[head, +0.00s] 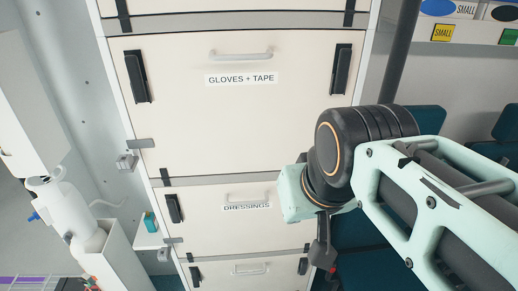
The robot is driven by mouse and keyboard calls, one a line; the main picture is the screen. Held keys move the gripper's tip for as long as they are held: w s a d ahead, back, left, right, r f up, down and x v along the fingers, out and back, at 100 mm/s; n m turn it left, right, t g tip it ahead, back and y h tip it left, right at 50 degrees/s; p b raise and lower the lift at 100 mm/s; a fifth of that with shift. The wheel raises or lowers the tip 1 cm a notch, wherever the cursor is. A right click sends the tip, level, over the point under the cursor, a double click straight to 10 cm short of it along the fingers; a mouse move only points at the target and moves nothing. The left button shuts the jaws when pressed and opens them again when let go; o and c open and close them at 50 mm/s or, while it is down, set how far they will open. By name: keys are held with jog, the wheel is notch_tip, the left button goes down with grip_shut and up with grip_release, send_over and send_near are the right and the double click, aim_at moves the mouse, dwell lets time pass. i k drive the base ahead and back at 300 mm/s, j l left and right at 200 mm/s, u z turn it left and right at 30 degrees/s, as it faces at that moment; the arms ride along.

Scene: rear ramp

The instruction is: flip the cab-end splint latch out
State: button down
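A cream drawer stack fills the middle of the head view. The top full drawer (240,130) reads "GLOVES + TAPE", the one below (220,232) reads "DRESSINGS". A lower drawer (250,283) is cut by the bottom edge; no splint label is legible. Black latches sit at the drawer sides: upper left (137,76), upper right (341,69), dressings left (174,208), and lowest left (196,277) and right (303,266). My gripper (325,272) hangs down just right of the lowest right latch; contact cannot be told. Its fingers look narrow and partly overlap.
Teal seats (415,120) stand behind my arm on the right. A dark pole (400,50) rises there. A shelf with coloured "SMALL" bins (442,32) is at upper right. White equipment (85,225) and small grey brackets (127,163) are at left.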

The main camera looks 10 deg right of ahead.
aim_at(302, 272)
jog(key=j+z, duration=0.15)
jog(key=z, duration=0.55)
